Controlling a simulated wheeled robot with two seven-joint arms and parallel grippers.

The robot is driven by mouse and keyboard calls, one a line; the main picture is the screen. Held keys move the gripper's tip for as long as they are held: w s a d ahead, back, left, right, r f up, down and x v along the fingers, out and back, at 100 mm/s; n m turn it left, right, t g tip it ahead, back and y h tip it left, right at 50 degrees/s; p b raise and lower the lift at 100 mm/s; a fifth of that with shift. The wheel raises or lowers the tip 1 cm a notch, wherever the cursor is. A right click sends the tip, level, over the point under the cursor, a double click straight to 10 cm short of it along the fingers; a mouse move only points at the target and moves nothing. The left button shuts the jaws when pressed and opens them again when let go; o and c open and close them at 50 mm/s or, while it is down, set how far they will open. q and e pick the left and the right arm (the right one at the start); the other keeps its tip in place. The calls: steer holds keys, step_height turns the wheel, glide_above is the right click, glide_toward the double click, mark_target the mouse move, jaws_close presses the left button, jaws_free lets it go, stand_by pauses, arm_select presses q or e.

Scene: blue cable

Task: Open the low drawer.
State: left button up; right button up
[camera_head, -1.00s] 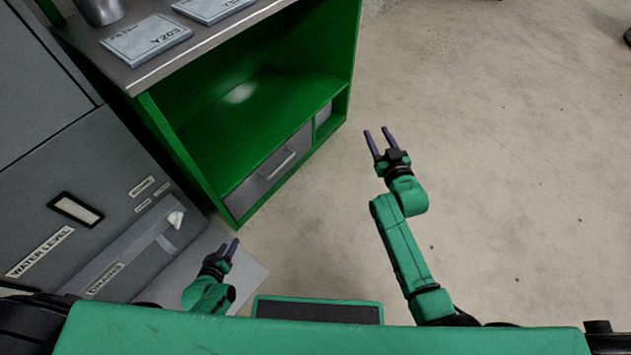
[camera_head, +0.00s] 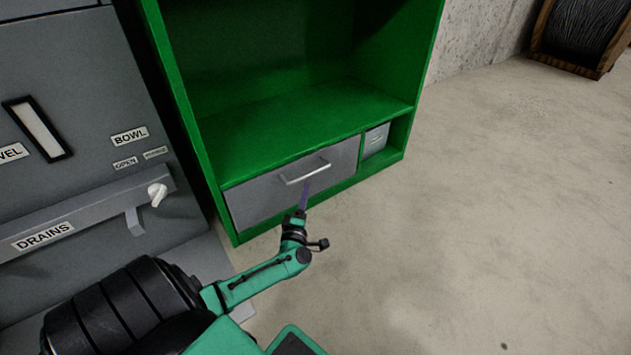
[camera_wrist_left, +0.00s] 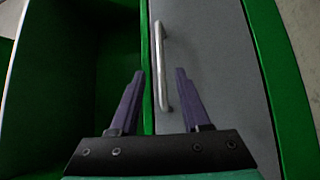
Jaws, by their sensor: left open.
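The low drawer (camera_head: 255,197) is a grey front at the bottom of a green cabinet, and it looks shut. Its silver bar handle (camera_head: 305,174) is near the drawer's upper edge. My left gripper (camera_head: 303,197) is just in front of the drawer, below the handle in the head view. In the left wrist view the open purple fingers (camera_wrist_left: 160,100) are on either side of the handle (camera_wrist_left: 159,65), with its lower end between the tips. Contact with the handle cannot be told. The drawer front (camera_wrist_left: 215,60) also fills the middle of that view. My right gripper is out of view.
The green cabinet (camera_head: 290,120) has an empty open shelf above the drawer and a small cubby with a grey box (camera_head: 376,139) beside it. A grey machine (camera_head: 80,110) with labels and a white knob stands at left.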

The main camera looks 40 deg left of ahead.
mark_target(311, 174)
arm_select(q)
steer(key=b+x, duration=0.1)
steer(key=x, duration=0.1)
steer(key=b+x, duration=0.1)
steer(key=x, duration=0.2)
steer(key=b+x, duration=0.1)
steer(key=x, duration=0.2)
steer(key=shift+f+b, duration=0.3)
steer(key=shift+w+a+r, duration=0.25)
steer(key=shift+w, duration=0.15)
jaws_close()
stand_by(0.4)
